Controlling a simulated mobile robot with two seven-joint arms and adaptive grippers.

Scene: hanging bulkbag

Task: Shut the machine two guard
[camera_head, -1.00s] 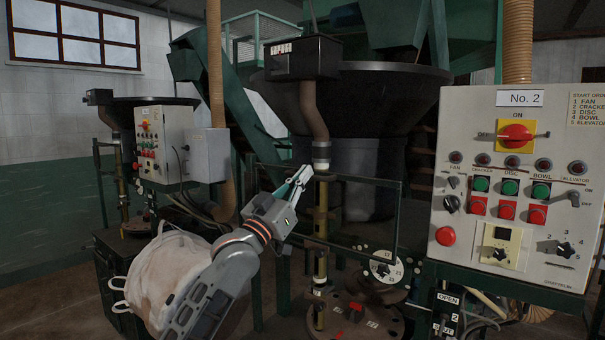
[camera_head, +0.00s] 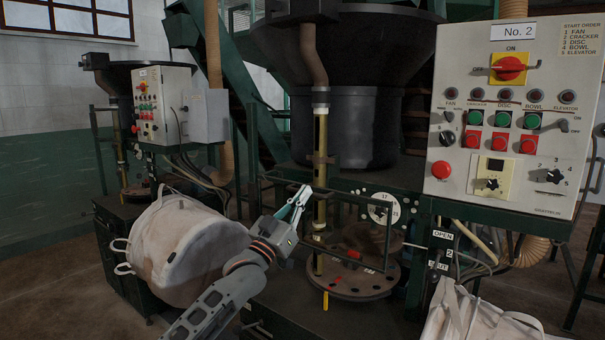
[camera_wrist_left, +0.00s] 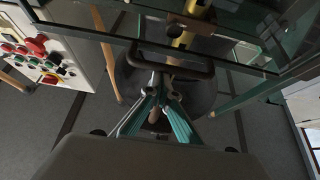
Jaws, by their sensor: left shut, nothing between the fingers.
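The machine two guard is a dark framed panel (camera_head: 355,196) in front of the yellow column of machine two. Its top bar is well below the column's top, and its lower bar is just above the round plate. In the left wrist view its frame (camera_wrist_left: 225,61) crosses the top, with a dark looped handle (camera_wrist_left: 170,69) below it. My left gripper (camera_head: 303,191) is at the guard's top left. Its teal fingers (camera_wrist_left: 162,92) are shut and empty, close to the handle; I cannot tell whether they touch it. My right gripper is out of view.
The No. 2 control panel (camera_head: 515,120) stands at the right. A white bulk bag (camera_head: 185,250) hangs at the left, close to my left arm. Another pale bag (camera_head: 480,322) is at the lower right. The round plate (camera_head: 355,282) sits below the guard.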

